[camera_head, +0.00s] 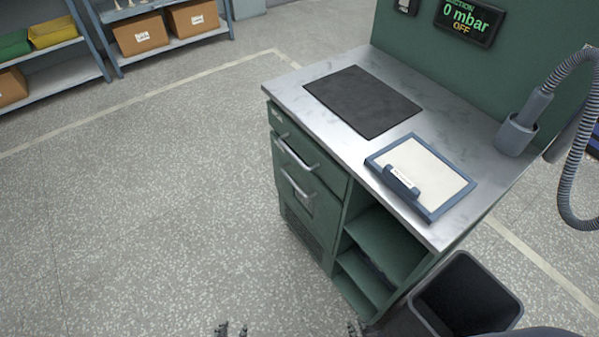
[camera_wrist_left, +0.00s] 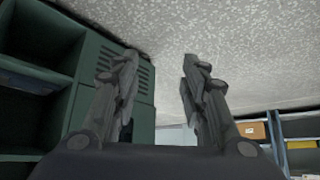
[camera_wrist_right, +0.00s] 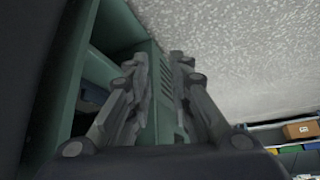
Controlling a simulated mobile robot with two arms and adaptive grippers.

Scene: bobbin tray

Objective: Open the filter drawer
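The green cabinet (camera_head: 356,208) has drawer fronts on its left face, with an upper bar handle (camera_head: 297,156) and a lower bar handle (camera_head: 298,187). The drawers look shut; I cannot read which is the filter drawer. My left gripper (camera_head: 232,330) shows only as fingertips at the bottom edge, and it is open and empty in the left wrist view (camera_wrist_left: 160,62). My right gripper (camera_head: 355,329) barely shows at the bottom edge. In the right wrist view (camera_wrist_right: 160,62) its fingers are apart and empty, near the cabinet's vent. Both grippers are away from the handles.
A blue-framed pale panel (camera_head: 446,183) and a dark mat (camera_head: 362,101) lie on the worktop (camera_head: 310,88). Open shelves (camera_head: 375,245) are right of the drawers. A black bin (camera_head: 466,300) stands at the lower right. The floor (camera_head: 150,220) left of the cabinet is clear.

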